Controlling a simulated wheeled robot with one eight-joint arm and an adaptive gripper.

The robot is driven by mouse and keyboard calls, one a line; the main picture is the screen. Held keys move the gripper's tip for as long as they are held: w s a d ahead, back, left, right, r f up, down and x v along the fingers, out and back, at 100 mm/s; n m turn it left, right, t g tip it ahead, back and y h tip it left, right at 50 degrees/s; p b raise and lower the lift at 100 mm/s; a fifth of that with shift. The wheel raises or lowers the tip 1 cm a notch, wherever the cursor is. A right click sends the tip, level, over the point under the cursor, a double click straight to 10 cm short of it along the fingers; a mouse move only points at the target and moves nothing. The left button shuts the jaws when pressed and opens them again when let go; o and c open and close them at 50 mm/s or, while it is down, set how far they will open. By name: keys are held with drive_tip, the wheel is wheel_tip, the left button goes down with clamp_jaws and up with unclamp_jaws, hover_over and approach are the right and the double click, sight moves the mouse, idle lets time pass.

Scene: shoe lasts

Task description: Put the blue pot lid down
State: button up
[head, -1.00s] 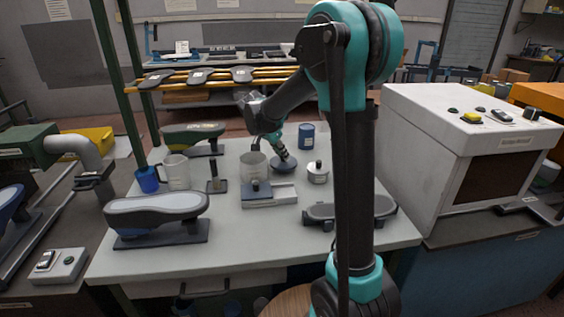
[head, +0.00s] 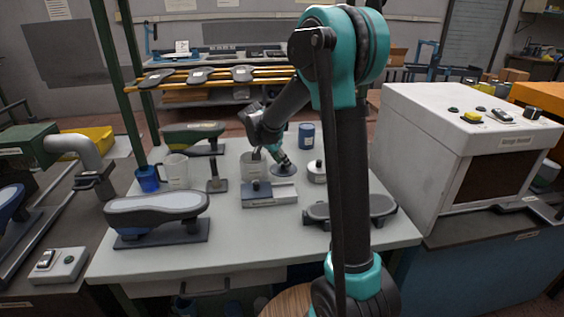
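The blue pot lid (head: 284,171) is a dark blue-grey disc near the middle of the table, right under my gripper (head: 283,162). My gripper points down and seems shut on the top of the lid; its fingers are small and partly hidden. I cannot tell whether the lid touches the table or hangs just above it. A grey open pot (head: 252,166) stands close to the left of the lid, partly behind my arm. A pale pot with a dark knob on its lid (head: 317,173) stands close to its right.
A low grey box with a blue knob (head: 270,196) lies in front of the lid. A blue can (head: 306,136) stands behind. A clear jug (head: 176,170), a blue cup (head: 147,179) and a shoe last (head: 157,212) are left. Bare table (head: 260,240) lies in front.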

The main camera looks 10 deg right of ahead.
drive_tip(key=v, duration=1.2)
drive_tip(key=shift+r, duration=0.15)
